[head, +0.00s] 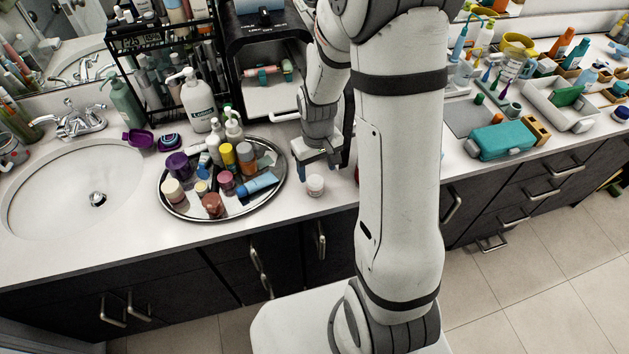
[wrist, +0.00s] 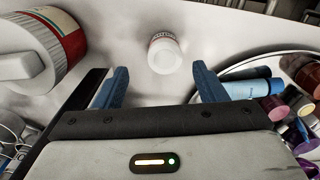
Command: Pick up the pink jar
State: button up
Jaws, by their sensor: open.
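My gripper (wrist: 160,85) is open and empty there, with the jar roughly centred between the fingers and apart from both. A darker pink jar (head: 226,181) stands among the things on the round tray.
The round metal tray (head: 180,213), crowded with bottles and jars, lies left of my gripper. A large red-and-white container (wrist: 40,50) stands at left in the wrist view. A sink (head: 60,205) is at far left. A teal case (head: 502,141) lies right of my arm.

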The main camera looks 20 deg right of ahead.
aim_at(315, 180)
jog(key=shift+a+f+p, duration=0.15)
jog(key=shift+f+p, duration=0.25)
jog(key=shift+f, duration=1.05)
jog(key=shift+a+f+p, duration=0.15)
jog(key=shift+f+p, duration=0.2)
jog(key=shift+f, duration=1.1)
jog(key=shift+c, duration=0.2)
jog(key=c, duration=1)
